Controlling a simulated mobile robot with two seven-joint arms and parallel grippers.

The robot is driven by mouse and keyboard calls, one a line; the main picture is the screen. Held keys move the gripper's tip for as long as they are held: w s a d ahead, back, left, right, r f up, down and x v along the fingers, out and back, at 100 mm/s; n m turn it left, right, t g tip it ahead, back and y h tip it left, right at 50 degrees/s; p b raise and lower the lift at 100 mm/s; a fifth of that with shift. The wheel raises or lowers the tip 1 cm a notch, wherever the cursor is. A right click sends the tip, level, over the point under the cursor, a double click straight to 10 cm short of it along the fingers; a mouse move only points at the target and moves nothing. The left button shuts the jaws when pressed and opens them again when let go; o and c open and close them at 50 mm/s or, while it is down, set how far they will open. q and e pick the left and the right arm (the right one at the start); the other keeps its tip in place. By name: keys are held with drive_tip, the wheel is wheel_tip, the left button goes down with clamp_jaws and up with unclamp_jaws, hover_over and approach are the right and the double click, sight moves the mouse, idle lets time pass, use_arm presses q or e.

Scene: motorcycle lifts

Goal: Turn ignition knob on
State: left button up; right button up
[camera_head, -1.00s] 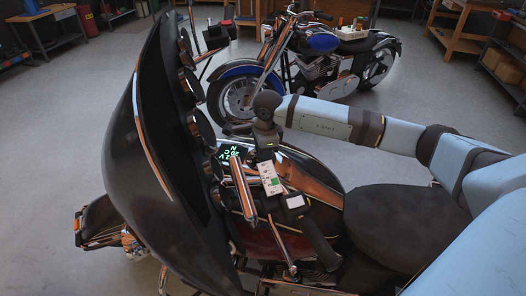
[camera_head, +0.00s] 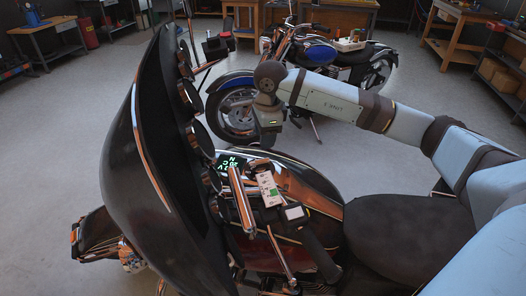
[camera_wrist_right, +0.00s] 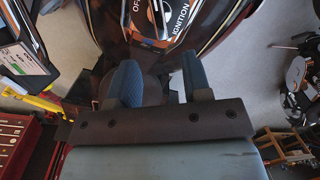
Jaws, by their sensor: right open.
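The black motorcycle (camera_head: 385,222) fills the lower middle of the head view. Its ignition panel (camera_wrist_right: 180,22) shows at the top edge of the right wrist view, with the words OFF and IGNITION; the knob is cut off there, and its setting cannot be read. My right gripper (camera_wrist_right: 160,82) is open and empty, its two blue fingers apart, short of the panel. In the head view my right gripper (camera_head: 267,138) points down over the tank, beside the dash. My left gripper is not in view.
A green-lit display (camera_head: 230,161) and chrome handlebar parts (camera_head: 242,200) lie close to my right gripper. The dark fairing (camera_head: 150,150) rises on the left. A blue motorcycle (camera_head: 320,55) stands behind my right arm. Workbenches line the back; open floor lies between.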

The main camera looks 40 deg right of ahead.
drive_tip(key=r, duration=0.3)
drive_tip(key=shift+s+r, duration=0.2)
idle(0.4)
